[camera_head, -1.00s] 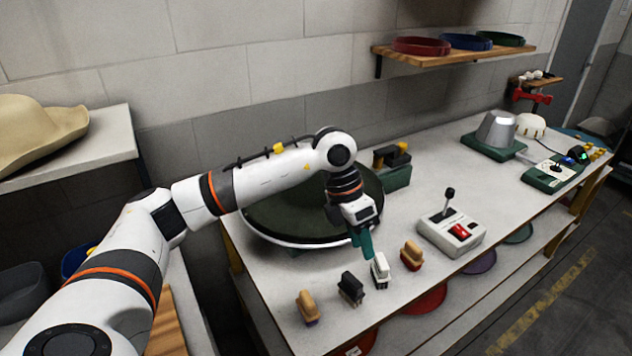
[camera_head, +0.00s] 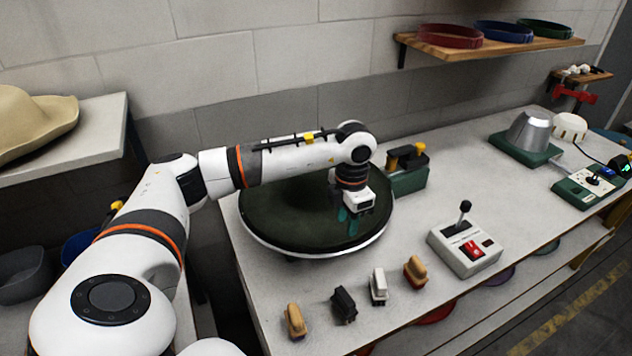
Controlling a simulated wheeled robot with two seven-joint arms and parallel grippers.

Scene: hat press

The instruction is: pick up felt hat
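The tan felt hat (camera_head: 32,122) lies on a pale shelf (camera_head: 75,150) at the far left, cut off by the picture's left edge. My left arm comes in from the left. My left gripper (camera_head: 347,222) points down over the right part of the round dark green turntable (camera_head: 285,215), far to the right of the hat. Its green fingers are small and partly hidden, so I cannot tell whether they are apart. I see nothing held in it. My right gripper is not in view.
Several brushes, one of them black (camera_head: 344,304), stand along the table's front edge. A control box with a lever (camera_head: 465,247) stands right of them. A wall shelf (camera_head: 500,48) holds coloured bands.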

